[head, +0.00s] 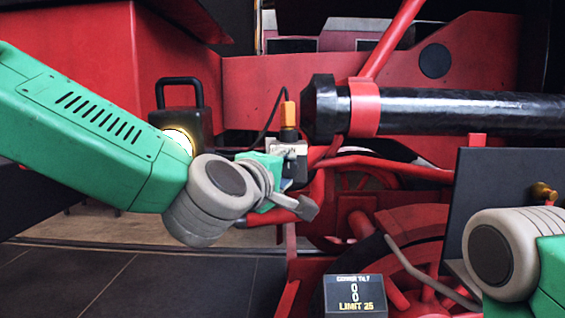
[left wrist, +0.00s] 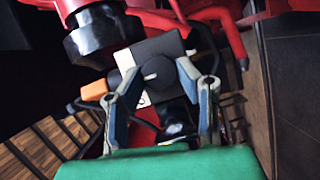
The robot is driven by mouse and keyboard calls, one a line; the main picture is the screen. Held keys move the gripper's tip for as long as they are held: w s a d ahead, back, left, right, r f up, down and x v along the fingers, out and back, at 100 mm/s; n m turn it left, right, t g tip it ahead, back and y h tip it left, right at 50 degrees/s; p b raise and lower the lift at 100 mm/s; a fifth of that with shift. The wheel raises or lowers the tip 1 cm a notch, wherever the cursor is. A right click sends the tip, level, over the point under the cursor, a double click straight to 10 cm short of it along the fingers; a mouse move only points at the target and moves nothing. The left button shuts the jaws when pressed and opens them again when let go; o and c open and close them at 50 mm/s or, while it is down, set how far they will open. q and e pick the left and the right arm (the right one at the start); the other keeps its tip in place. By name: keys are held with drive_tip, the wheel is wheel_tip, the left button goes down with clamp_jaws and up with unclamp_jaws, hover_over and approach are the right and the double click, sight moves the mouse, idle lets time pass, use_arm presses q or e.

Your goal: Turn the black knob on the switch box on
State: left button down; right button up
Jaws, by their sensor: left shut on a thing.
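The switch box (head: 290,149) is a small grey and dark box with an orange piece (head: 288,113) on top, near the middle of the head view. In the left wrist view the box (left wrist: 150,50) is tilted, with its black knob (left wrist: 157,74) facing me. My left gripper (head: 290,190) is at the box's front; in the left wrist view its fingers (left wrist: 157,80) stand on both sides of the knob, shut on it. In the head view my gripper hides the knob and the lower box. My right arm shows at the lower right, but its gripper is not in view.
A thick black cylinder (head: 450,112) with a red collar runs right of the box. A black lantern (head: 180,118) with a lit ring stands behind my left arm. A display box (head: 355,296) reading "LIMIT 25" is below. Red pipes and wheels crowd the space underneath.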

use_arm(q)
drive_tip(key=shift+s+d+f, duration=0.15)
drive_tip(key=shift+f, duration=0.15)
drive_tip(key=c, duration=1.4)
unclamp_jaws()
drive_tip(key=shift+o, duration=1.1)
drive_tip(key=shift+d+r, duration=0.15)
drive_tip(key=v, duration=1.1)
drive_tip(key=shift+s, duration=0.35)
